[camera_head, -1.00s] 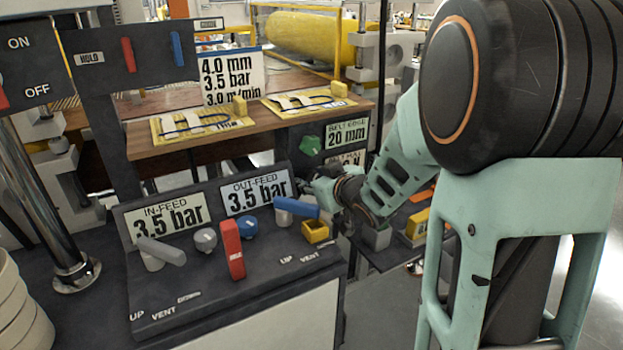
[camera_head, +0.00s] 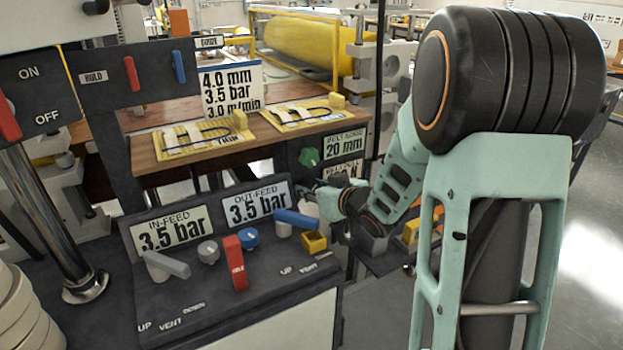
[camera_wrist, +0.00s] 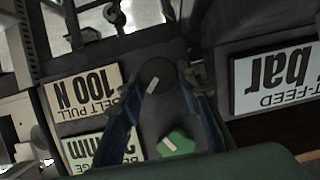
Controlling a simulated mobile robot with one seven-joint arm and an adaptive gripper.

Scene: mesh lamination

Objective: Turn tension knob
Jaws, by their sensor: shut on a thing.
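The dark round knob (camera_wrist: 157,76) with a white pointer line sits beside the BELT PULL 100 N sign (camera_wrist: 84,93) in the wrist view. I take it as the tension knob. My gripper (camera_wrist: 160,82) has one blue finger on each side of this knob and is shut on it. The pointer leans a little to the right at its top in this view. In the head view my gripper (camera_head: 326,202) is at the right end of the console, below the signs, and the knob is hidden there.
A green knob (camera_head: 308,157) sits close by, beside the BELT EDGE 20 mm sign (camera_head: 345,145); it also shows between my fingers' bases in the wrist view (camera_wrist: 176,143). A blue lever (camera_head: 298,218), yellow block (camera_head: 314,241) and red lever (camera_head: 236,263) stand on the console to the left.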

